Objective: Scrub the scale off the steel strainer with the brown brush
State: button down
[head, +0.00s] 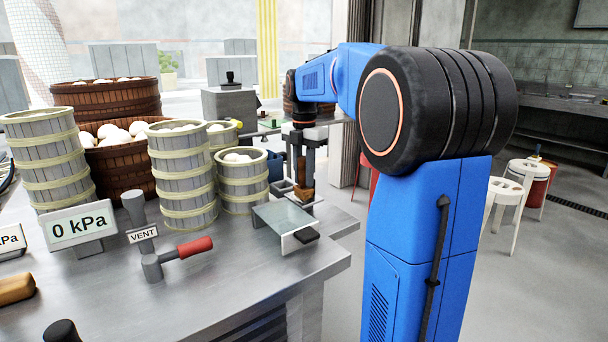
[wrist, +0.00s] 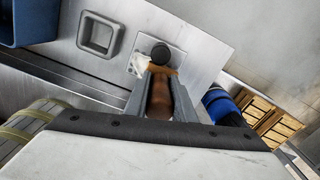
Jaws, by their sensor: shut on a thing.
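My gripper (head: 307,150) is at the far right part of the steel counter, pointing down. It is shut on the brown brush (head: 302,192), whose handle stands roughly upright between the fingers. In the wrist view the gripper (wrist: 160,100) holds the brown brush (wrist: 160,92) between its two grey fingers, over a steel surface. A dark round piece (wrist: 161,53) and a small whitish patch (wrist: 138,65) show just beyond the brush. I cannot make out the steel strainer for certain, and I cannot tell whether the brush touches anything.
Bamboo steamer towers (head: 185,175) with white buns stand left of the gripper. A glass-topped piece (head: 288,220) lies in front of it. A blue bin (wrist: 30,20) is close by.

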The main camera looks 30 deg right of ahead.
jog(key=shift+f, duration=0.45)
dwell(0.8)
jog(key=shift+w, duration=0.15)
jog(key=shift+w+r, duration=0.1)
jog(key=shift+w, duration=0.95)
jog(key=shift+s, duration=0.1)
jog(key=shift+s, duration=1.1)
jog(key=shift+w, duration=1.2)
jog(key=shift+s, duration=0.1)
jog(key=shift+s+f, duration=0.2)
jog(key=shift+s, duration=0.9)
